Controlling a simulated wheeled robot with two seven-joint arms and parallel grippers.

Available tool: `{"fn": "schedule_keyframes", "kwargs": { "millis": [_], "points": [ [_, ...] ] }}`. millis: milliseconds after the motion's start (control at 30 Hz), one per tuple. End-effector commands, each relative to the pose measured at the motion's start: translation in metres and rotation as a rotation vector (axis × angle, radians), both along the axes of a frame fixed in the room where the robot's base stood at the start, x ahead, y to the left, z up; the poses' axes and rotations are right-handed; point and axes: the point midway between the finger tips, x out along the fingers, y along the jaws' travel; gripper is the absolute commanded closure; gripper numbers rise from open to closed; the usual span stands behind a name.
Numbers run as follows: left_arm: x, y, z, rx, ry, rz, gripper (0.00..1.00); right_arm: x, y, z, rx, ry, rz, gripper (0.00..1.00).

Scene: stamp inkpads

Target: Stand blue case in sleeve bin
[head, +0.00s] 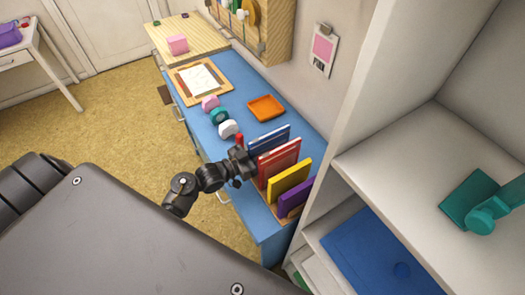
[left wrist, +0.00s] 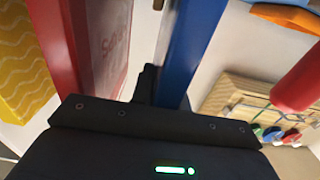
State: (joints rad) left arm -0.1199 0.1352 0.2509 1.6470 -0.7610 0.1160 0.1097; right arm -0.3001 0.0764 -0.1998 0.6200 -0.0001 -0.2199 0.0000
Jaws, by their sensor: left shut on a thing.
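The blue case (head: 270,139) stands upright at the far end of a row of cases, behind the red case (head: 279,160). Its lower edge is hidden, so I cannot tell whether it rests in a slot. The sleeve bin (head: 290,217) is a wooden holder, mostly covered by the cases. My left gripper (head: 244,160) is at the left end of the blue case and shut on it. In the left wrist view, one dark finger (left wrist: 147,84) lies between the blue case (left wrist: 195,40) and the red case (left wrist: 58,40). My right gripper is not in view.
A yellow case (head: 289,182) and a purple case (head: 297,195) stand nearer in the row. An orange tray (head: 266,107) and several stamps (head: 219,116) sit farther back on the blue counter (head: 240,92). White shelving (head: 350,110) rises at right.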

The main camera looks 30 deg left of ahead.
Motion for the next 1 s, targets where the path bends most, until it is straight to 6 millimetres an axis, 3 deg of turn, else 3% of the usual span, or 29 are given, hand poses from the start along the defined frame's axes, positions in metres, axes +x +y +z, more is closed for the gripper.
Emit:
{"fn": "schedule_keyframes", "kwargs": {
  "millis": [233,267,400,767,1000],
  "points": [
    [0.000,0.000,-0.004,0.000,0.000,-0.001,1.00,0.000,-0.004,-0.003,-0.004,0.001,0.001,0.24],
    [0.000,0.000,-0.003,0.001,0.001,-0.001,0.80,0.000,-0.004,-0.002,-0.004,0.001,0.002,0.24],
    [0.000,0.000,-0.003,0.001,0.001,0.000,0.62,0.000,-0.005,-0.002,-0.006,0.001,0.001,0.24],
    [-0.002,0.001,0.001,0.001,0.001,0.001,0.62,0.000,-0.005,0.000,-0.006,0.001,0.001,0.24],
    [-0.039,0.023,-0.004,0.002,0.002,0.000,0.62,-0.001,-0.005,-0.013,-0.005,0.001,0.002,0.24]
  ]
}}
